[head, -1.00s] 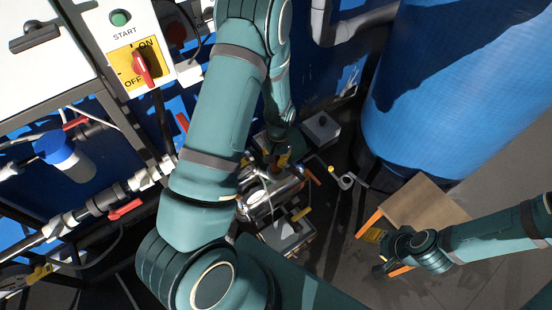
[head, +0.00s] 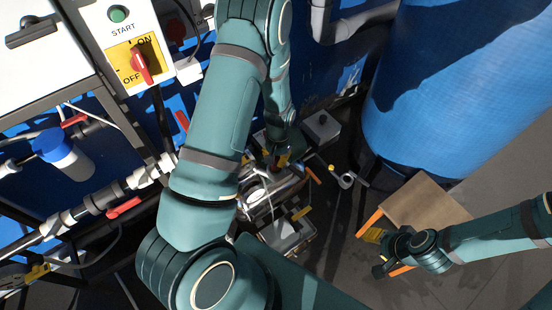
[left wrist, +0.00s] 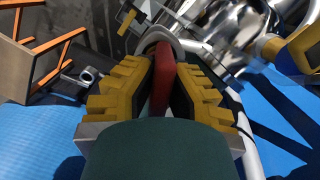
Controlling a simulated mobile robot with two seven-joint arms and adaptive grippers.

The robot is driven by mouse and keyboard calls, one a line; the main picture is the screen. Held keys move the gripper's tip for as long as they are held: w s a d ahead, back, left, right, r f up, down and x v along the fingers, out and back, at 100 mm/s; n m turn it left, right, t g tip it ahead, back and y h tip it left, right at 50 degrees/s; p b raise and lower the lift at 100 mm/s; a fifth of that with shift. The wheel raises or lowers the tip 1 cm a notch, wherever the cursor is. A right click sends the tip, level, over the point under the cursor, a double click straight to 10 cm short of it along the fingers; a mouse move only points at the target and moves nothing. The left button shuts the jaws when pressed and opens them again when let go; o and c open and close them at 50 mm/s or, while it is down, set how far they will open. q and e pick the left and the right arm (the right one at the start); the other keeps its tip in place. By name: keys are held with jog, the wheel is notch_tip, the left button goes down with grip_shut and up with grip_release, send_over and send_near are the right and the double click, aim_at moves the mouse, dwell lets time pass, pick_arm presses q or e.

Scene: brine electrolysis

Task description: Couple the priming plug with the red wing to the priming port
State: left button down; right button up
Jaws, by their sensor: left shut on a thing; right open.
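My left gripper (head: 279,160) is low in the middle of the head view, over the shiny metal pump (head: 262,192). In the left wrist view its yellow ridged fingers (left wrist: 162,85) are shut on the red wing of the priming plug (left wrist: 163,72). A grey round collar (left wrist: 160,38) sits just beyond the wing, beside the pump's polished metal (left wrist: 215,28). The priming port is hidden behind the plug and fingers, so I cannot tell whether the plug is seated. My right gripper (head: 373,252) is open and empty by a brown-topped stool.
The brown-topped stool (head: 425,205) with orange legs stands at right. A large blue tank (head: 460,90) fills the upper right. A grey box (head: 320,127) and a small ringed fitting (head: 346,181) lie near the pump. Pipework with red-handled valves (head: 124,208) runs along the left.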

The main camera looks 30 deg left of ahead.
dwell(0.4)
pick_arm(q)
jog(key=c, duration=1.1)
grip_release()
jog(key=shift+o, duration=0.2)
jog(key=r, duration=0.4)
jog(key=w+r, duration=0.1)
jog(key=r, duration=0.7)
jog(key=shift+w+a, duration=0.1)
jog(key=shift+w, duration=0.1)
jog(key=shift+f, duration=0.1)
